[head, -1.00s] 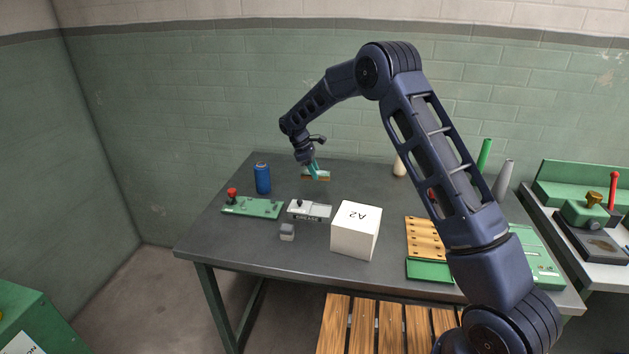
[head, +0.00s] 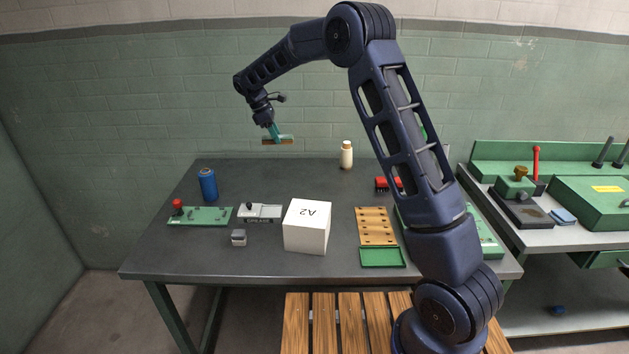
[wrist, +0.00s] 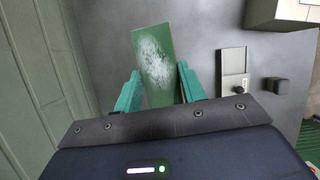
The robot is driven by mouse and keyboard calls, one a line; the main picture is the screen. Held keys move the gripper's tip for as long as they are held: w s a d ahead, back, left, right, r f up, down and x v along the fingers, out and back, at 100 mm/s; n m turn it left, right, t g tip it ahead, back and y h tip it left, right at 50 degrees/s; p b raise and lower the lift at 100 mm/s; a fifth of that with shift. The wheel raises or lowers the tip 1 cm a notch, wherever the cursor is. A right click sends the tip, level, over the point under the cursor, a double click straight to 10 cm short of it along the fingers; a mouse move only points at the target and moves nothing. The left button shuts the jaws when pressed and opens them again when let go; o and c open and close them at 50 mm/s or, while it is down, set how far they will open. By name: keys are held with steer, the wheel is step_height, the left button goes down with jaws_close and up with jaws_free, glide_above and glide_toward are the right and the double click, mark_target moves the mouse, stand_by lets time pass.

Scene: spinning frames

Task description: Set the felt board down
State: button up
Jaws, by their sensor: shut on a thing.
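The felt board (wrist: 152,60) is a flat green rectangle with a worn whitish fuzzy patch in the wrist view. It also shows edge-on in the head view (head: 284,141), with a brown underside. My gripper (wrist: 158,84) has its teal fingers on both sides of the board, shut on it. In the head view my gripper (head: 272,131) holds the board roughly level in the air, and it appears against the wall above the back edge of the dark grey table (head: 270,180). The board's near end is hidden by my gripper body in the wrist view.
A blue can (head: 208,184), a green plate with a red knob (head: 200,216), a light grey device (head: 260,212), a white A2 box (head: 307,226), a wooden board with holes (head: 376,226) and a cream bottle (head: 346,155) stand on the table. The back middle is bare.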

glide_above(332, 190)
steer(key=a, duration=0.2)
steer(key=shift+m, duration=0.4)
steer(key=f, duration=2)
steer(key=shift+w+d, duration=0.1)
steer(key=shift+d, duration=0.15)
steer(key=shift+f, duration=0.1)
steer(key=o, duration=1)
